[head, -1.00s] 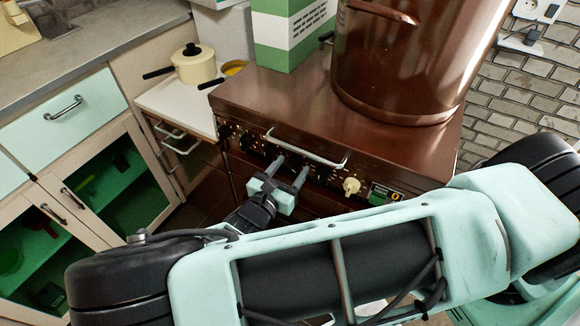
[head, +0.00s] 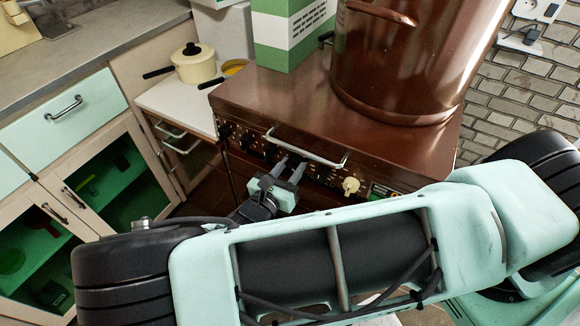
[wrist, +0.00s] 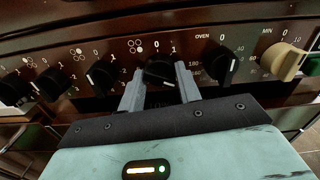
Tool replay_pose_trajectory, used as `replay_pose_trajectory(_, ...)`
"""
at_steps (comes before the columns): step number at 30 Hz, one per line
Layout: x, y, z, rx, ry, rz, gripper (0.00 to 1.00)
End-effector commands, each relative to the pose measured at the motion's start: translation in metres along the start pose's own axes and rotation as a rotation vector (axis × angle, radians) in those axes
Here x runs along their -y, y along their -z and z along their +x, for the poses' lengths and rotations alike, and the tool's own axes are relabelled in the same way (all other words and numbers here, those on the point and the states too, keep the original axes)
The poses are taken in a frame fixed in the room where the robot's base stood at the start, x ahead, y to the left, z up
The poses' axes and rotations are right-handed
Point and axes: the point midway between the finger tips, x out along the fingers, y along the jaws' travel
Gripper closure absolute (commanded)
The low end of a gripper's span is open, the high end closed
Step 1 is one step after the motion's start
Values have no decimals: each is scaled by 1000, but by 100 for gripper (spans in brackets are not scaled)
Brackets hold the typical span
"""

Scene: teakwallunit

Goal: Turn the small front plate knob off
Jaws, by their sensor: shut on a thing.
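The stove's front panel carries a row of black knobs. A black knob (wrist: 160,70) with plate symbols and a 0 and 1 beside it sits between my gripper's (wrist: 159,82) two grey fingers in the wrist view. The fingers are shut on this knob, one on each side. Its exact pointer direction is hard to tell. In the head view my gripper (head: 289,168) reaches the panel below the towel rail, and its fingers hide the knob.
A black oven knob (wrist: 226,65) and a cream timer knob (wrist: 287,61) are to the right. Other black knobs (wrist: 103,76) are to the left. A metal rail (head: 305,151) runs above the panel. A large copper-brown pot (head: 395,65) stands on the stove.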

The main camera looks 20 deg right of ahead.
Motion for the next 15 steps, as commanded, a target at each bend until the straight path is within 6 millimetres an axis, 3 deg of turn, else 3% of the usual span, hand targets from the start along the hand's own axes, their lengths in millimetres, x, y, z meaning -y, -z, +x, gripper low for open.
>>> replay_pose_trajectory(15,1,-1,-1,-3,-1,-462,89)
